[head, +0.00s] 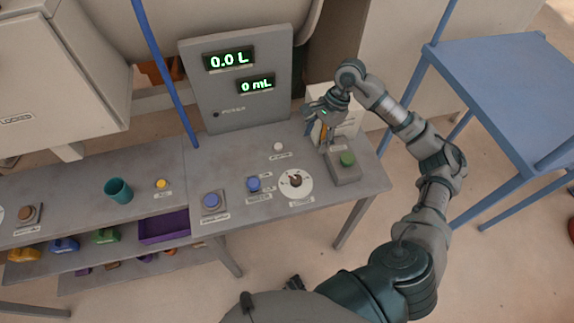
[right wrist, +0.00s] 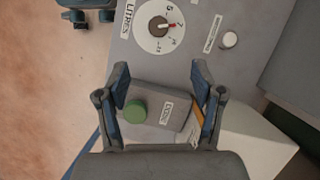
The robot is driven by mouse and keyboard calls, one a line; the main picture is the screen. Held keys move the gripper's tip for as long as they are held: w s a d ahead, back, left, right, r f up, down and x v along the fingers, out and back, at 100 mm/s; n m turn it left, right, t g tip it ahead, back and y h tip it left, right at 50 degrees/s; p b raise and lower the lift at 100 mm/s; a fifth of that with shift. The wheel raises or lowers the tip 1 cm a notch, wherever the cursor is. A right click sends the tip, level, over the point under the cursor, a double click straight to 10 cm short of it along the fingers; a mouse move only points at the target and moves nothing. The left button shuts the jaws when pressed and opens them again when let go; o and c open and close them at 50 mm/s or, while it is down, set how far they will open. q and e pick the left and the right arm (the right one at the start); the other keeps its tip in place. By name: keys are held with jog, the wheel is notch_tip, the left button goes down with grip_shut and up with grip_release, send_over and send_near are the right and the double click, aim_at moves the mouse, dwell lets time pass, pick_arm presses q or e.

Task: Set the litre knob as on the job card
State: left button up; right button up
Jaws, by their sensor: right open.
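The litre knob (head: 296,180) is a dark knob on a round white dial on the bench, labelled LITRES in the right wrist view (right wrist: 158,27). Its red pointer shows there, but the number it points at is too small to read surely. My right gripper (head: 323,135) is above the back right of the bench, right of the dial and apart from it. In the right wrist view its open fingers (right wrist: 160,78) hang over a grey box with a green button (right wrist: 135,111), with nothing gripped. I cannot make out a readable job card. My left gripper does not show clearly.
A display panel (head: 240,90) at the back reads 0.0 L and 0 mL. Blue buttons (head: 212,202) stand left of the dial and a white button (head: 278,147) behind it. A pale box (head: 348,121) stands at the bench's back right. A blue table (head: 500,75) is further right.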

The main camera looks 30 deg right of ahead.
notch_tip(320, 180, down, 4)
send_near(297, 178)
jog(key=x, duration=0.2)
jog(key=a+x, duration=0.1)
jog(key=x, duration=0.2)
jog(key=shift+a, duration=0.15)
jog(key=x, duration=0.3)
jog(key=shift+s+d+f, duration=0.1)
jog(key=shift+d+f, duration=0.1)
jog(key=shift+d, duration=0.1)
jog(key=shift+d+f, duration=0.45)
jog(key=shift+d, duration=0.1)
jog(key=shift+a, duration=0.3)
jog(key=shift+c, duration=1.1)
jog(key=shift+a+r, duration=0.2)
jog(key=shift+a, duration=0.25)
jog(key=c, duration=0.9)
jog(key=shift+d, duration=0.3)
